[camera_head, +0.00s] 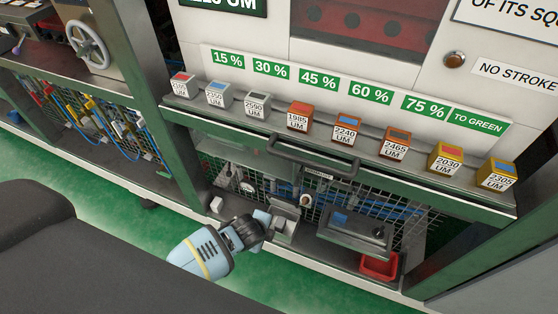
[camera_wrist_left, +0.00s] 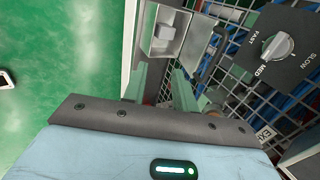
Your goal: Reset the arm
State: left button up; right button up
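My left arm reaches in low in the head view, and its gripper (camera_head: 268,222) is in front of the lower part of the machine, beside a small open grey box (camera_head: 287,212). In the left wrist view the two fingers of the left gripper (camera_wrist_left: 162,88) stand apart with nothing between them. The grey box, with a pale block in it, shows just beyond the fingertips in the left wrist view (camera_wrist_left: 180,50). I cannot tell whether the fingers touch it. My right gripper is not in view.
A shelf (camera_head: 340,168) carries several labelled blocks with grey, orange and yellow sides. A handle bar (camera_head: 313,160) juts out below it. A wire mesh guard, a grey control box (camera_head: 355,230) and a red bin (camera_head: 379,267) are lower right. Green floor (camera_head: 300,285) is clear in front.

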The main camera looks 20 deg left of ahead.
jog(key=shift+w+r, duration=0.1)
